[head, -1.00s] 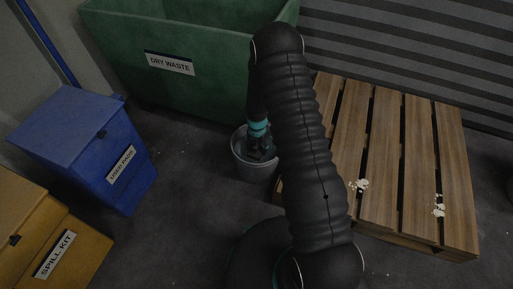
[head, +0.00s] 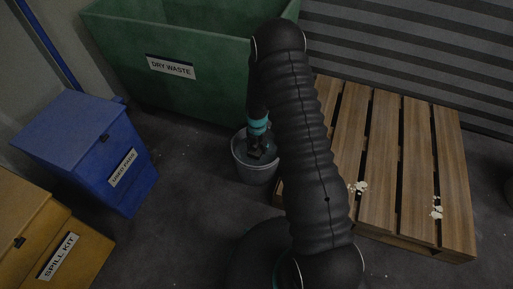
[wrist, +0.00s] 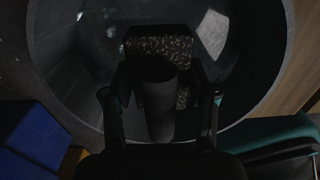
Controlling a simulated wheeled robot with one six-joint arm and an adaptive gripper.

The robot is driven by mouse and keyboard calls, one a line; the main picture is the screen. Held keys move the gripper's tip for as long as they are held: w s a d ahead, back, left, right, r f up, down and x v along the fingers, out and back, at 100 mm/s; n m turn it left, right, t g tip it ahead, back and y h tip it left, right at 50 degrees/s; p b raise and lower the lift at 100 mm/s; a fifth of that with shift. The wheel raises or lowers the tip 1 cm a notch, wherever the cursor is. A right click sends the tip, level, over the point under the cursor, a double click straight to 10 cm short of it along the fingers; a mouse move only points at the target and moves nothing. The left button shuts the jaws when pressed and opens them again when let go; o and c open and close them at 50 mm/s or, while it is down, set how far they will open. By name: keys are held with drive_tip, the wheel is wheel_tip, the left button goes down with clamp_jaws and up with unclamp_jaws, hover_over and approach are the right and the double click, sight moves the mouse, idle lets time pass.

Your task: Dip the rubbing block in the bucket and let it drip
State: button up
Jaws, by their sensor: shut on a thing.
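The grey bucket (head: 254,174) stands on the floor in front of the green bin, left of the pallet. My gripper (head: 257,151) points down at its mouth, partly hidden by my arm. In the wrist view my gripper (wrist: 160,95) is shut on the dark round handle of the rubbing block (wrist: 160,46), which has a speckled face. The bucket's round wall (wrist: 262,95) surrounds the block in that view. The inside is dark, with pale reflections; I cannot tell whether the block touches the liquid.
A green dry waste bin (head: 205,92) stands behind the bucket. A wooden pallet (head: 384,150) with pale crumbs (head: 358,187) lies at right. A blue used pads box (head: 80,150) and a yellow spill kit box (head: 35,235) stand at left. Floor between the boxes and bucket is clear.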

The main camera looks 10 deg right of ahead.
drive_tip(key=shift+r+p, duration=2)
drive_tip(key=shift+r, duration=2.35)
drive_tip(key=shift+a, duration=0.1)
